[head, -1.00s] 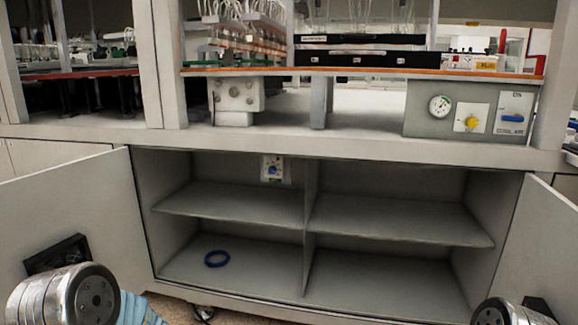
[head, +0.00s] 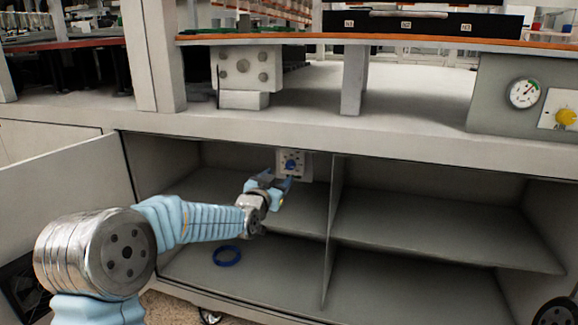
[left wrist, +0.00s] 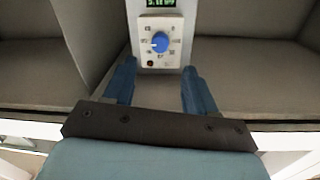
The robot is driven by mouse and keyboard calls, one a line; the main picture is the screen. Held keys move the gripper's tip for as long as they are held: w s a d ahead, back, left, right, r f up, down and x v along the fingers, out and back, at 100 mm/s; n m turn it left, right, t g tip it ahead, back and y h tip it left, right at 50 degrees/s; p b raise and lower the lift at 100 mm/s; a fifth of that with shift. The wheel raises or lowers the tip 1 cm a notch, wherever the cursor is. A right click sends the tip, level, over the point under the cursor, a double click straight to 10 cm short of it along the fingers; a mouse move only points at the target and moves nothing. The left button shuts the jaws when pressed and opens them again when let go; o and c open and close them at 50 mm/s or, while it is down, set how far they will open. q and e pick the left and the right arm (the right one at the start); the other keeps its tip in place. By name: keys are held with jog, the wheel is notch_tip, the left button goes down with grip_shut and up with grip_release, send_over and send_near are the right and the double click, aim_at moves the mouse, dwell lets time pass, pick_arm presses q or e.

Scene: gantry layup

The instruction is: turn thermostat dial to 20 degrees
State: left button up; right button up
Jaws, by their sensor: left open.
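The thermostat is a small white box (head: 303,164) on the back wall of the open cabinet, above the left shelf. Its blue dial (head: 291,165) also shows in the left wrist view (left wrist: 160,43), ringed by small marks, with a green display (left wrist: 161,3) above it that is cut off and too small to read surely. My left gripper (head: 279,184) is open just in front of and below the dial. In the left wrist view its two blue fingers (left wrist: 159,85) point toward the thermostat, apart and empty, with the dial between their lines and not touched. My right gripper is not in view.
A shelf (head: 400,220) and a vertical divider (head: 334,215) split the cabinet. A blue ring (head: 227,256) lies on the cabinet floor below my left arm. The open left door (head: 70,170) stands beside my arm. A gauge (head: 524,93) and a yellow knob (head: 566,117) sit on a panel at upper right.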

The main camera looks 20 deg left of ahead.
aim_at(289, 166)
pick_arm(q)
jog(key=w, duration=0.2)
jog(key=w+p, duration=0.1)
jog(key=w, duration=0.5)
jog(key=shift+w+d, duration=0.1)
jog(key=shift+d, duration=0.25)
